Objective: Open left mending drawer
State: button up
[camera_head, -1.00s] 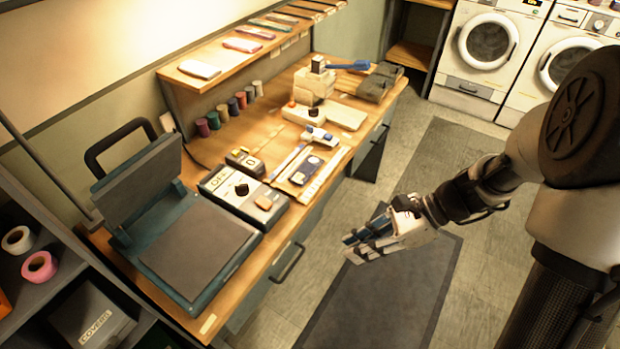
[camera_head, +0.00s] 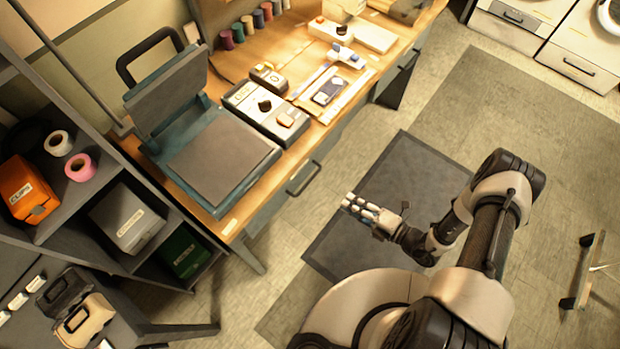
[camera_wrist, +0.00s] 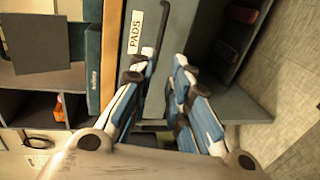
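The left mending drawer (camera_head: 270,212) is the grey-blue front at the near-left end of the wooden workbench, and looks flush with the bench. Its dark bar handle (camera_head: 304,178) shows on the front. In the wrist view, a grey-blue front with a "PADS" label (camera_wrist: 134,32) and a dark handle bar (camera_wrist: 161,35) lies beyond the fingers. My gripper (camera_head: 347,203) is over the dark floor mat, to the right of the left handle and apart from it. In the wrist view my gripper (camera_wrist: 166,62) is open, with nothing between its fingers.
A heat press (camera_head: 222,165) and control boxes (camera_head: 265,108) stand on the bench. Another bench handle (camera_head: 408,60) is farther right. Dark shelves with pink tape (camera_head: 80,167) and an orange box (camera_head: 28,188) stand left. The floor mat (camera_head: 400,170) before the bench is clear.

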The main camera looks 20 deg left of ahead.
aim_at(310, 179)
jog(key=b+x, duration=0.3)
jog(key=x, duration=1.4)
jog(key=shift+c, duration=0.2)
grip_shut()
